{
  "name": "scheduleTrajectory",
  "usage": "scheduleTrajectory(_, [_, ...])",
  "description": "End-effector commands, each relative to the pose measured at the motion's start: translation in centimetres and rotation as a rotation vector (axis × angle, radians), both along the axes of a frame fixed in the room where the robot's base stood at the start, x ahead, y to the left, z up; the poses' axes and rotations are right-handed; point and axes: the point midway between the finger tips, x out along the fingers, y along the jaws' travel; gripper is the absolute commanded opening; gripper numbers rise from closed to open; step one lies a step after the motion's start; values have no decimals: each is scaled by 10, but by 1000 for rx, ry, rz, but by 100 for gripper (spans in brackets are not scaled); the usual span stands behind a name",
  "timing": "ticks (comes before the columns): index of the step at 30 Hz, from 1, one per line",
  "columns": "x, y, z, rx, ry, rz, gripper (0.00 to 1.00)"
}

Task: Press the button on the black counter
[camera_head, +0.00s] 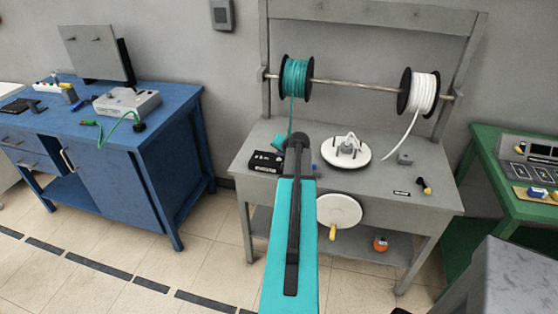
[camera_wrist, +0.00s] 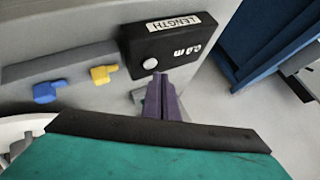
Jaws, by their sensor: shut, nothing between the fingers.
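The black counter (camera_wrist: 170,42) lies on the grey bench and fills the upper middle of the wrist view. It carries a white label reading "LENGTH", a reading that looks like "0.0 m", and a round white button (camera_wrist: 150,63) near its lower left corner. In the head view the counter (camera_head: 266,162) sits at the bench's left front, beside my arm. My gripper (camera_wrist: 161,77) is shut and empty, its fingertips close beside the button. I cannot tell whether they touch it. The head view does not show the fingers clearly.
A yellow knob (camera_wrist: 103,74) and a blue knob (camera_wrist: 48,91) are left of the counter. On the grey bench (camera_head: 380,195) stand a white disc (camera_head: 360,156) and a crank wheel (camera_head: 340,209) at its front. Teal (camera_head: 295,76) and white (camera_head: 424,92) spools hang above.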

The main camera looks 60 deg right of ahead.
Motion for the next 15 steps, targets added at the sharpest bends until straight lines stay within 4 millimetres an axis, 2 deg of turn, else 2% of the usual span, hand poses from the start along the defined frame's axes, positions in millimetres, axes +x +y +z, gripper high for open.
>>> scheduleTrajectory(15, [0,0,30,-1,0,0,0])
